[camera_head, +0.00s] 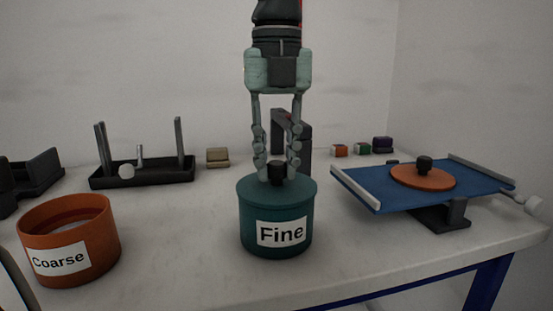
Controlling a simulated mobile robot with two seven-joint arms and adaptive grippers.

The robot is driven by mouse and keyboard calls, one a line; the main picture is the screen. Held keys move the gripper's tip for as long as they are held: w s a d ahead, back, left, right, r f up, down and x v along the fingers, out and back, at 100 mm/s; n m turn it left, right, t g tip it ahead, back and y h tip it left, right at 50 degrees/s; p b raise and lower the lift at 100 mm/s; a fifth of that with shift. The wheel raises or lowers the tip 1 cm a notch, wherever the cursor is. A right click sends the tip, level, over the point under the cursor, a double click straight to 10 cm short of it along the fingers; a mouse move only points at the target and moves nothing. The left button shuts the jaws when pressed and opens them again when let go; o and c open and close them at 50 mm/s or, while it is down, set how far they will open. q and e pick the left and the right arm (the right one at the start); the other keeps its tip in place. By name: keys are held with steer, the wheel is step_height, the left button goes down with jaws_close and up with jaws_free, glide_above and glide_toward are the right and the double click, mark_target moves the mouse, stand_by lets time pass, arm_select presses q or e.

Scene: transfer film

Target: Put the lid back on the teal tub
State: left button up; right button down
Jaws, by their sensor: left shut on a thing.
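The teal tub (277,225) labelled "Fine" stands upright at the middle of the table. A teal lid (257,187) with a black knob (277,174) is on its top and looks level. My left gripper (277,167) points straight down from above and is shut on the black knob. Whether the lid is fully seated on the rim cannot be told for sure. My right gripper is not in view.
An open orange tub (105,241) labelled "Coarse" stands at left. An orange lid (421,180) lies on the blue tilted platform (358,189) at right. A black rack (142,177) and small blocks (339,150) stand behind. The front middle table (190,275) is clear.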

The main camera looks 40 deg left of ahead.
arm_select(q)
steer(key=o, duration=1)
steer(key=shift+o, duration=0.2)
steer(key=o, duration=0.5)
steer(key=shift+c, duration=0.2)
steer(key=shift+r, duration=0.1)
